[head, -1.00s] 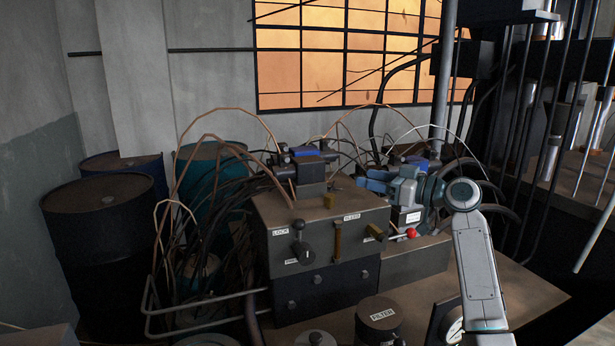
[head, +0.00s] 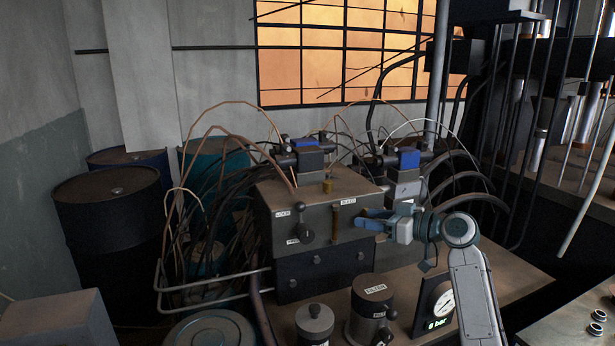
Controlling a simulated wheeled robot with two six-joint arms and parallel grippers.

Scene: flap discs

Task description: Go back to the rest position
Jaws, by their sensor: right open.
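My right gripper (head: 370,219) has blue fingers and points left, in front of the right part of the grey valve block (head: 315,235). Its jaws are open and I see nothing held between them. Its arm rises from the lower right. In the picture the fingertips overlap the block's front face near its right edge; I cannot tell whether they touch it. My left gripper is out of view.
The block carries a black lever (head: 303,222) and many hoses behind. Dark barrels (head: 108,235) stand at left. Vertical rods and pipes crowd the right.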

